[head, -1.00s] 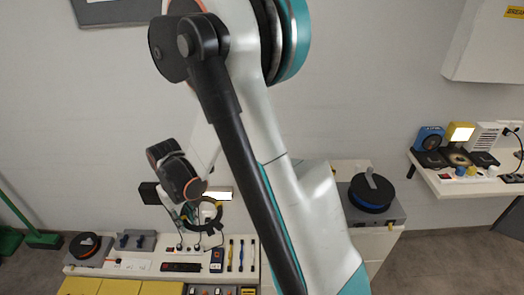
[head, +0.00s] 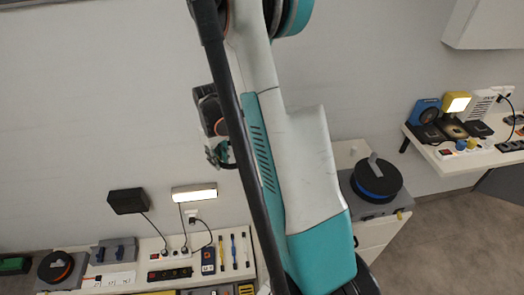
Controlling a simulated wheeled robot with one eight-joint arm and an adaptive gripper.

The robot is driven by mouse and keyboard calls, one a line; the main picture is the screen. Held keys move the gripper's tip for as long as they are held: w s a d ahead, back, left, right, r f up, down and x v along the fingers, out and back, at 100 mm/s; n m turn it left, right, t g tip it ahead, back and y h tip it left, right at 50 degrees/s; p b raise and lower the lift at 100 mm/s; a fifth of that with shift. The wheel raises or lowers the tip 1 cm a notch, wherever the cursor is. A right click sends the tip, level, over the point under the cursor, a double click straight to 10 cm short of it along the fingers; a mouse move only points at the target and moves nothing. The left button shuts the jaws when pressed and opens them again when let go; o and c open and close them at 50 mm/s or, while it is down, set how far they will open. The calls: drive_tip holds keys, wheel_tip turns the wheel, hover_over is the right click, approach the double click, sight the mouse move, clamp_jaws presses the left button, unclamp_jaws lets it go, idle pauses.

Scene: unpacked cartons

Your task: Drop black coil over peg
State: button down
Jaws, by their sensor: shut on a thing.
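My gripper (head: 215,153) is raised in front of the wall, left of the middle of the head view, and partly hidden by my own arm. It is shut on the black coil (head: 226,150), of which only a small dark curved part shows beside the arm. At right, a grey box (head: 393,207) carries a stack of round black and blue coils (head: 378,182). A grey upright piece (head: 374,164), which looks like the peg, sticks up from the middle of the stack. My gripper is well to the left of it.
A right shelf (head: 470,158) holds several small devices. My arm spans the middle.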

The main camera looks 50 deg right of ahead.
drive_tip(key=s+d+f+b, duration=0.1)
drive_tip(key=s+d, duration=0.2)
drive_tip(key=d, duration=0.5)
drive_tip(key=s+d+f, duration=0.1)
drive_tip(key=s+d, duration=0.3)
drive_tip(key=d, duration=0.3)
drive_tip(key=shift+m, duration=0.3)
drive_tip(key=shift+d+f+b, duration=0.1)
drive_tip(key=shift+f+b, duration=1.4)
drive_tip(key=shift+f, duration=0.9)
drive_tip(key=shift+f, duration=0.2)
drive_tip(key=shift+f+b, duration=0.35)
drive_tip(key=shift+b, duration=0.1)
drive_tip(key=shift+f+b, duration=1.65)
drive_tip(key=shift+f, duration=0.45)
drive_tip(key=c, duration=1.3)
unclamp_jaws()
wheel_tip(320, 180, up, 12)
